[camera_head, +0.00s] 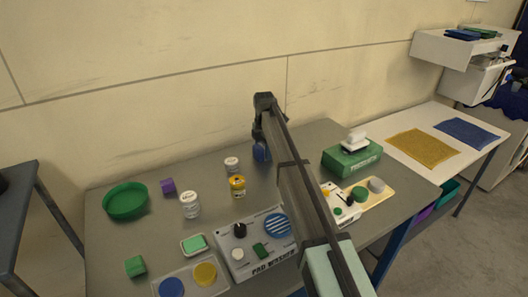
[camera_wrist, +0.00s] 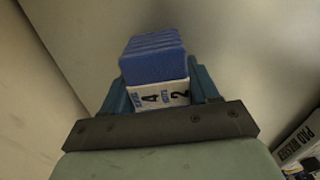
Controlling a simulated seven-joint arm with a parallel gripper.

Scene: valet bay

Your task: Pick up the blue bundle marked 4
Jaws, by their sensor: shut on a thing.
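The blue bundle (camera_wrist: 152,62) is a stack of blue layers with a white band printed with a large 4 and a 2. It sits between the two fingers of my gripper (camera_wrist: 155,88), which is shut on it. In the head view my gripper (camera_head: 260,138) points down over the back middle of the grey table, and part of the blue bundle (camera_head: 261,153) shows at its tip. My arm hides some of it there. I cannot tell whether the bundle touches the table.
A white-lidded jar (camera_head: 232,164) and a yellow jar (camera_head: 238,187) stand close left of the gripper. The pad washer box (camera_head: 262,252) is in front. A green box (camera_head: 351,158) stands right. A green round tray (camera_head: 126,201) is far left. The wall is close behind.

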